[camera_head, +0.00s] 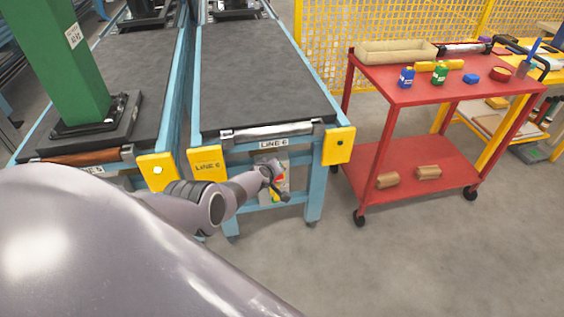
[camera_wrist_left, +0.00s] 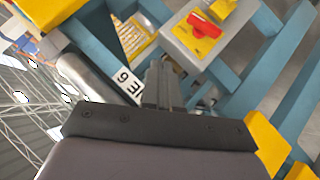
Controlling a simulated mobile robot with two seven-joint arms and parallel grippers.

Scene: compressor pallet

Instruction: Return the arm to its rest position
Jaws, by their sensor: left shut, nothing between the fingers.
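My left arm reaches in from the lower left in the head view. Its gripper (camera_head: 276,183) is in front of the end of the LINE 6 conveyor (camera_head: 265,80), low by the conveyor's blue frame. A grey switch box with a yellow and red part (camera_head: 279,178) is partly hidden behind the gripper. In the left wrist view the fingers (camera_wrist_left: 164,82) are together with nothing between them. The switch box (camera_wrist_left: 210,36) with its red handle (camera_wrist_left: 203,24) lies beyond the fingertips; they look apart from it. My right gripper is in neither view.
A red cart (camera_head: 410,92) with bottles, a tray and small parts stands at the right. A second conveyor (camera_head: 140,70) at the left carries a green column (camera_head: 62,55). A yellow mesh fence (camera_head: 335,40) stands behind. The floor (camera_head: 430,260) at lower right is clear.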

